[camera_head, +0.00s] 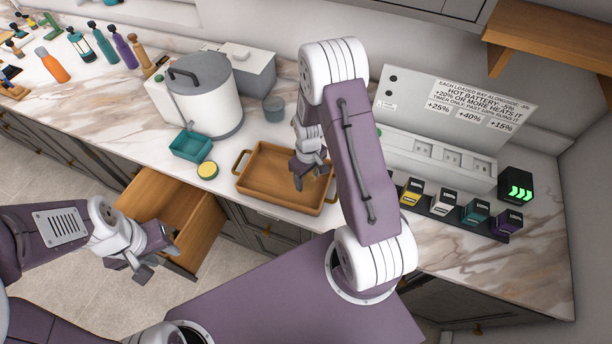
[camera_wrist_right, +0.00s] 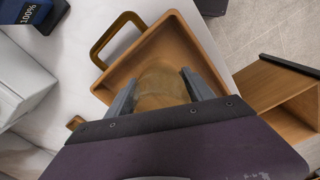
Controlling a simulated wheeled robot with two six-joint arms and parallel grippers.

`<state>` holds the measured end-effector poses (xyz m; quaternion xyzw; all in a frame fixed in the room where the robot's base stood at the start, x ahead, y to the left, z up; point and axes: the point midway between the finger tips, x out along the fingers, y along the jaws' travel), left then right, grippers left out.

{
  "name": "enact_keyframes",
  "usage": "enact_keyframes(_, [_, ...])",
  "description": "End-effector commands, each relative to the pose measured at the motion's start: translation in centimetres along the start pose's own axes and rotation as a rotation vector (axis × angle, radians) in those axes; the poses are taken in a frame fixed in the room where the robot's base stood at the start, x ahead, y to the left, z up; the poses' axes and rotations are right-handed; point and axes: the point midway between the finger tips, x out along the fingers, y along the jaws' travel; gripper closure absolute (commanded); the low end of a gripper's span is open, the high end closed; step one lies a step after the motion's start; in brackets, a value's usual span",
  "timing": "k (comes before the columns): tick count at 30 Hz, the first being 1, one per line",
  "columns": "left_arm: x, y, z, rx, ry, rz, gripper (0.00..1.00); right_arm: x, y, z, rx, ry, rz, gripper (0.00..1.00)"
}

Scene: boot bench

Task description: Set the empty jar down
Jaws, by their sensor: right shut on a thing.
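The empty jar (camera_wrist_right: 160,84) is clear glass and sits between the fingers of my right gripper in the right wrist view. My right gripper (camera_head: 310,172) is shut on it, over the brown wooden tray (camera_head: 262,196) with two handles. The tray also fills much of the right wrist view (camera_wrist_right: 190,40). The jar is hard to make out in the head view, and I cannot tell whether its base touches the tray. My left gripper (camera_head: 152,264) is open and empty, in front of the counter near the open drawer.
A teal open box (camera_head: 191,146) and a yellow-topped round item (camera_head: 208,170) lie left of the tray. Coloured batteries (camera_head: 443,203) line the right. The wooden drawer (camera_head: 197,232) is open.

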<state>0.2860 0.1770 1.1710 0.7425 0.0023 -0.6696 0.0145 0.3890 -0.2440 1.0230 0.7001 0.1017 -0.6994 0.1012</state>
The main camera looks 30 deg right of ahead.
Motion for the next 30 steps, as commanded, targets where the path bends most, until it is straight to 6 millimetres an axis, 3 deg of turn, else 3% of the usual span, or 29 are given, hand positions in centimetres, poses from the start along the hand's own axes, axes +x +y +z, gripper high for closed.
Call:
enact_keyframes(6, [-0.9,0.0,-0.1,0.000,0.000,0.000,0.64,1.5,2.0,-1.5,0.000,0.000,0.000,0.88])
enact_keyframes(10, [-1.1,0.0,-0.1,0.000,0.000,0.000,0.64,1.9,2.0,-1.5,0.000,-0.002,-0.001,0.88])
enact_keyframes(18, [-2.5,0.1,-0.3,0.000,0.000,0.000,0.64,5.4,2.0,-1.5,0.000,-0.001,0.000,0.88])
enact_keyframes(28, [-1.9,0.0,-0.2,0.000,0.000,0.000,0.64,6.0,2.0,-1.5,0.000,0.000,0.000,0.88])
enact_keyframes(29, [-2.0,0.0,-0.2,0.000,0.000,0.000,0.64,5.9,2.0,-1.5,0.000,0.000,0.000,0.34])
enact_keyframes(30, [-2.0,0.0,-0.2,0.000,0.000,0.000,0.64,5.8,2.0,-1.5,0.000,0.000,0.000,0.22])
